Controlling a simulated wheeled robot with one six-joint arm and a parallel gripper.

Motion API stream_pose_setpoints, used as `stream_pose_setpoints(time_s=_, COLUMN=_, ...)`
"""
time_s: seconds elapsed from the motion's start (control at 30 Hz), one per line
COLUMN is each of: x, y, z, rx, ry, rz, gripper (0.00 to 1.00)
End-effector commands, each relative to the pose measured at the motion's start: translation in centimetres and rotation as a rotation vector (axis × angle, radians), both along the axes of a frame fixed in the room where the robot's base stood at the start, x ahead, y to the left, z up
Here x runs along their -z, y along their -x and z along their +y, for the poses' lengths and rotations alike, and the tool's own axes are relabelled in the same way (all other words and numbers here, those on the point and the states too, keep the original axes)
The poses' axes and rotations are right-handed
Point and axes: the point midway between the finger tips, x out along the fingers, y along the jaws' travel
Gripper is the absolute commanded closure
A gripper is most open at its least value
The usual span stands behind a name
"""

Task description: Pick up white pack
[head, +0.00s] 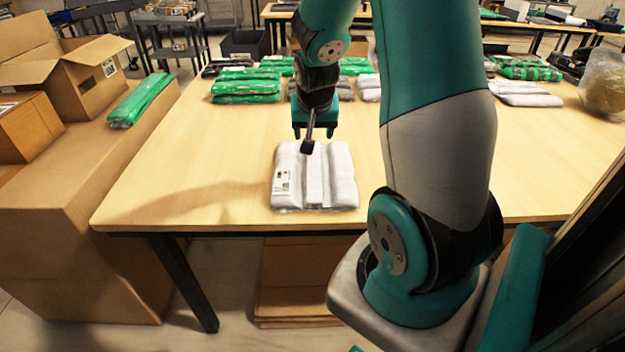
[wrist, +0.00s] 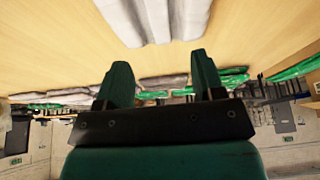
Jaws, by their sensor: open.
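A white pack (head: 290,190) lies flat near the front edge of the wooden table, with a printed label on its left part. It also shows at the top of the wrist view (wrist: 158,18), partly cut off by the frame. My gripper (head: 312,132) is above the pack's far end in the head view, pointing down. In the wrist view its two fingers (wrist: 158,80) stand apart with nothing between them.
Green packs (head: 246,87) and other white packs (head: 527,93) lie toward the back of the table (head: 200,150). Cardboard boxes (head: 75,80) and a green pack (head: 140,100) are at the left. A clear bag (head: 604,85) sits at the right. The table left of the pack is bare.

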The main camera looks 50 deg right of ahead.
Motion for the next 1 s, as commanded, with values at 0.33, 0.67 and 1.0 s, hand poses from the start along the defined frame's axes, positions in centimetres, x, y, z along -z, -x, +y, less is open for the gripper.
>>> stream_pose_setpoints(time_s=0.33, x=6.3, y=-1.4, z=-2.9, rx=0.029, ry=0.012, rz=0.005, gripper=0.38)
stream_pose_setpoints(time_s=0.67, x=11.0, y=-2.9, z=-4.6, rx=0.027, ry=0.012, rz=0.0, gripper=0.38)
stream_pose_setpoints(time_s=1.0, x=13.9, y=-4.4, z=-5.8, rx=0.025, ry=0.012, rz=0.001, gripper=0.38)
